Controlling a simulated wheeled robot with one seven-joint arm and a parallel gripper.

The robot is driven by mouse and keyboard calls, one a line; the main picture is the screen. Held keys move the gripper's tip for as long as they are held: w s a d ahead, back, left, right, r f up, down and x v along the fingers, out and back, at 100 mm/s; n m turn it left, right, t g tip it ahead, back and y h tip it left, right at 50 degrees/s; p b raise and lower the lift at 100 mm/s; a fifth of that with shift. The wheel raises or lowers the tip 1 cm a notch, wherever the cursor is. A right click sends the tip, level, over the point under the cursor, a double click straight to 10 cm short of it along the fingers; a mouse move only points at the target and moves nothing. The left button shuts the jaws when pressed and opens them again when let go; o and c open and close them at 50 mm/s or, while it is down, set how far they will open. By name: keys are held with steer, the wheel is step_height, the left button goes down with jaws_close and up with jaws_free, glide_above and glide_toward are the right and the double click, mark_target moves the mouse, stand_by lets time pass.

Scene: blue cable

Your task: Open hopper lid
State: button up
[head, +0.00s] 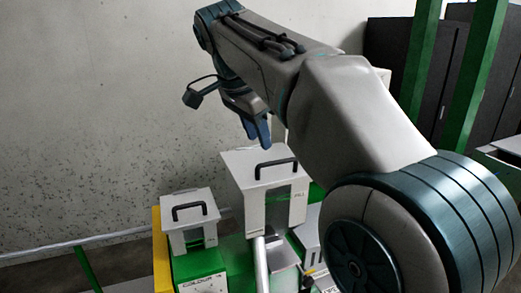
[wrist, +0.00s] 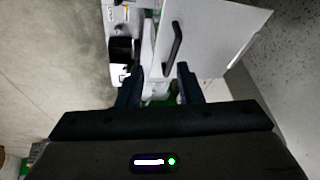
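Two pale grey hoppers stand side by side in the head view. The larger hopper has a flat lid (head: 240,163) with a black bar handle (head: 276,168); the smaller one, to its left, has a similar lid (head: 172,207) and handle (head: 189,211). Both lids look shut. My gripper (head: 261,134) is above the larger lid, pointing down and apart from the handle. In the wrist view my gripper (wrist: 157,76) is open with nothing between its fingers. The larger lid (wrist: 215,42) and its handle (wrist: 173,44) lie beyond the fingers, the handle slightly right of centre.
A green and white machine base (head: 202,270) labelled "COLOUR" is under the smaller hopper, with a yellow panel (head: 162,250) at its left. A silver pipe (head: 260,263) stands before the larger hopper. Green posts (head: 420,60) and dark cabinets (head: 388,45) are at the right.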

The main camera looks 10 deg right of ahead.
mark_target(264, 165)
step_height(264, 165, up, 4)
steer(key=w+a+r+m, duration=0.1)
steer(key=a+m, duration=0.1)
steer(key=m, duration=0.1)
steer(key=shift+h, duration=0.3)
steer(key=x, duration=1.4)
steer(key=shift+w+a+f, duration=0.1)
steer(key=shift+w+a, duration=0.05)
steer(key=shift+w, duration=0.15)
steer(key=shift+c, duration=0.3)
jaws_close()
